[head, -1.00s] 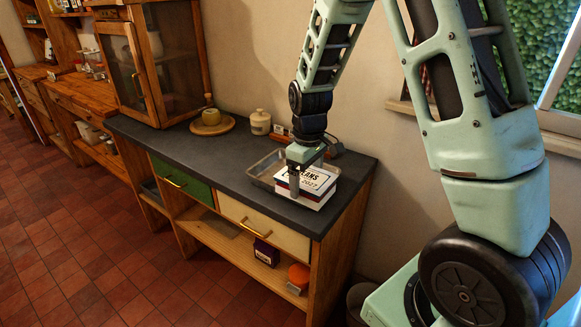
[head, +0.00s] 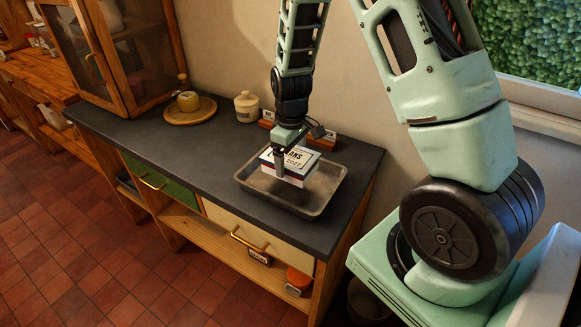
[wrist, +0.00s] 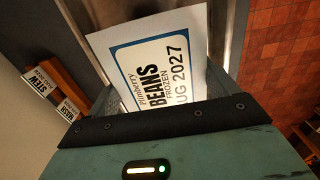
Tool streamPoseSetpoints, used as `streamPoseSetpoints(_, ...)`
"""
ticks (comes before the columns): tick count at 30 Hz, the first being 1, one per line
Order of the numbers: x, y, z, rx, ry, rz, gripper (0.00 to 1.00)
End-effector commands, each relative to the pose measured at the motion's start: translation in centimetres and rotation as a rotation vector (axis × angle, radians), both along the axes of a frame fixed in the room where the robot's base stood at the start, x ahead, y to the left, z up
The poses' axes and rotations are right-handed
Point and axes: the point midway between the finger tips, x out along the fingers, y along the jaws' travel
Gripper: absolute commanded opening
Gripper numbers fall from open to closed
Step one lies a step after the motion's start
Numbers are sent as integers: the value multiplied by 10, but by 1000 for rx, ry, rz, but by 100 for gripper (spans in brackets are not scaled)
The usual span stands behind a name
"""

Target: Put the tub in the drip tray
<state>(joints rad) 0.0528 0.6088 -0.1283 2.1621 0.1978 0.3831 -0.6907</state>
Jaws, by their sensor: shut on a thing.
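The tub is a white box (head: 290,170) with a blue-edged label reading "BEANS FROZEN AUG 2027"; the label (wrist: 165,68) fills the middle of the wrist view. My gripper (head: 294,160) is shut on the tub, one finger on each side, from above. The drip tray (head: 325,197) is a grey metal tray with a raised rim on the dark counter. The tub is over the tray's middle-left part, inside its rim outline in the head view. I cannot tell whether its underside touches the tray floor.
Wooden blocks with cards, one reading "STEW" (wrist: 38,87) and one "MASH" (wrist: 67,110), stand behind the tray. A lidded cream jar (head: 246,107) and a round wooden board (head: 190,113) with a yellow pot are further left. The counter (head: 190,150) left of the tray is clear.

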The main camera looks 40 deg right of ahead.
Motion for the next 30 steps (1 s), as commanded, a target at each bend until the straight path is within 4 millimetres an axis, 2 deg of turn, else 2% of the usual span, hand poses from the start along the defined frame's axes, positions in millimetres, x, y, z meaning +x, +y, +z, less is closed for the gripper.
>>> streamPoseSetpoints(10,0,0,-40,0,-1,0,48)
streamPoseSetpoints(23,1,0,-47,0,-3,0,48)
streamPoseSetpoints(24,1,0,-47,0,-2,0,92)
streamPoseSetpoints(25,0,0,-46,0,-2,0,100)
streamPoseSetpoints(30,0,0,-46,0,-2,0,100)
